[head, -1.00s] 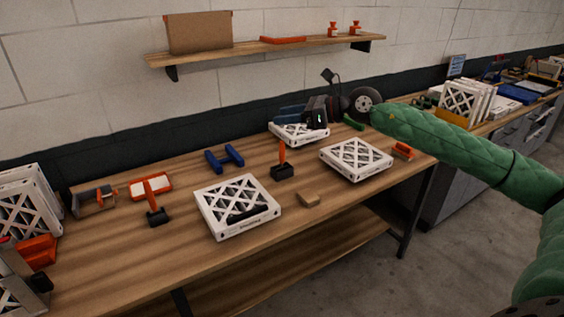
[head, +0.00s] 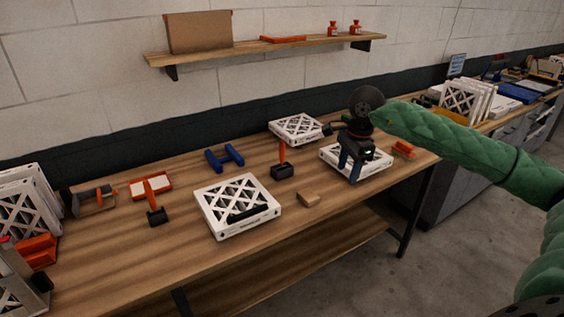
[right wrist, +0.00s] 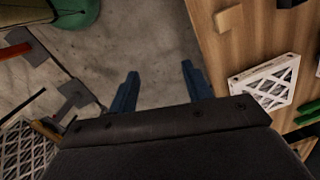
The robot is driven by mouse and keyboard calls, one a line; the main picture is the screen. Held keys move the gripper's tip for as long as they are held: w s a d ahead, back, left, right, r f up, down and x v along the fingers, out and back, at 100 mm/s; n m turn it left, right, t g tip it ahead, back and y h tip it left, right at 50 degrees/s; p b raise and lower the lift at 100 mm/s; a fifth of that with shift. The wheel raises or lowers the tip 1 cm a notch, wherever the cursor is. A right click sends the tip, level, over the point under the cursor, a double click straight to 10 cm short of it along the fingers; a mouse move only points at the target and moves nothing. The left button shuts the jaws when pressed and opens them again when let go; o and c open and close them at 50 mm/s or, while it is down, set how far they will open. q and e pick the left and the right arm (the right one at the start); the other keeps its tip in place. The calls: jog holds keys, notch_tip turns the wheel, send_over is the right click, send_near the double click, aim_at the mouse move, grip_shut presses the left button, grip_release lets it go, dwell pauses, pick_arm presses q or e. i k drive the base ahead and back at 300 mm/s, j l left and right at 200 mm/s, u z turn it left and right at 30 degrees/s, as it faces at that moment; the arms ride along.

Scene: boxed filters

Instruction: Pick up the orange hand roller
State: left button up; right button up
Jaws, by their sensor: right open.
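Two tools with an orange handle and a dark head are on the bench in the head view. One orange-handled tool (head: 282,158) stands upright right of centre. The other orange-handled tool (head: 152,200) lies farther left, beside an orange-framed pad. I cannot tell which is the orange hand roller. My right gripper (head: 351,174) is open, its blue fingers pointing down over the right-hand white filter, to the right of both tools. In the right wrist view its fingers (right wrist: 156,92) are apart with nothing between them. My left gripper is not in view.
White filters lie on the bench at front centre (head: 238,206), at the back (head: 297,128) and under my right gripper (head: 378,172). A small wooden block (head: 308,199), a blue H-shaped piece (head: 225,158) and an orange item (head: 403,149) lie nearby.

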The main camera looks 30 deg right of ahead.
aim_at(282, 147)
jog(key=i, duration=1.45)
